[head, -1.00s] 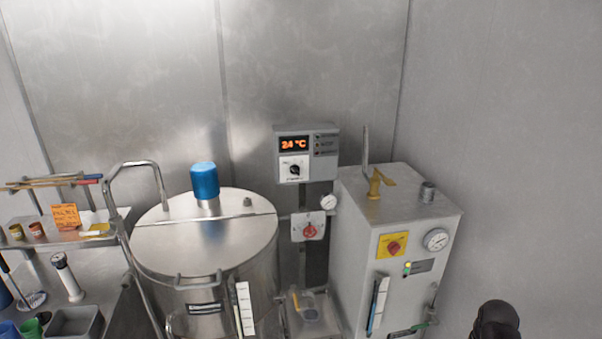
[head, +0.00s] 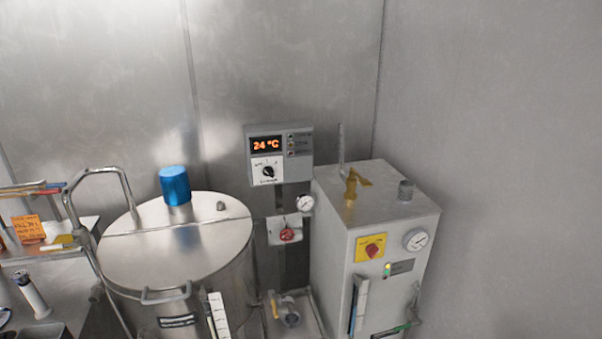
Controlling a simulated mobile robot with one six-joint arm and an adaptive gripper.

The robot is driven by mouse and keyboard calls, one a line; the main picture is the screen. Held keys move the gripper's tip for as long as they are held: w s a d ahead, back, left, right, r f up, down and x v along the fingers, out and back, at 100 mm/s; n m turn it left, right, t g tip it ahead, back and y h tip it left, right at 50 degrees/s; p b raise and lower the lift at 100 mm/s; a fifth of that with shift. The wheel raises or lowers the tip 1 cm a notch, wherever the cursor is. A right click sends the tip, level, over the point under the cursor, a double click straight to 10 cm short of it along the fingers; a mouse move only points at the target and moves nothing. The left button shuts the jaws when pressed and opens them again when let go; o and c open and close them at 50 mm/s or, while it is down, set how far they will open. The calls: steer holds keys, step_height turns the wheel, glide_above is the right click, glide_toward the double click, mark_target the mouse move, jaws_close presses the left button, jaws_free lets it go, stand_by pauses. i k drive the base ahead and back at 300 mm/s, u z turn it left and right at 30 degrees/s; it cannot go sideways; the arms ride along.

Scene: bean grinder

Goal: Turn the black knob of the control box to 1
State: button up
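The control box (head: 278,154) is a grey box on the back wall, above and between the steel vessel and the grey cabinet. Its display reads 24 °C in orange. The black knob (head: 268,171) sits on a white dial plate below the display. Its pointer seems to lean toward the upper left, but the dial marks are too small to read for certain. Small indicators with labels run down the box's right side. My gripper is not in view.
A steel vessel (head: 180,250) with a blue cap (head: 175,185) and a bent pipe stands at left. A grey cabinet (head: 375,225) with a brass valve (head: 352,184) stands at right. A red valve handle (head: 287,235) and gauge (head: 305,203) sit below the box.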

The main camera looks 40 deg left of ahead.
mark_target(268, 171)
steer(key=z, duration=1.15)
steer(key=k, duration=1.55)
steer(key=u, duration=1.7)
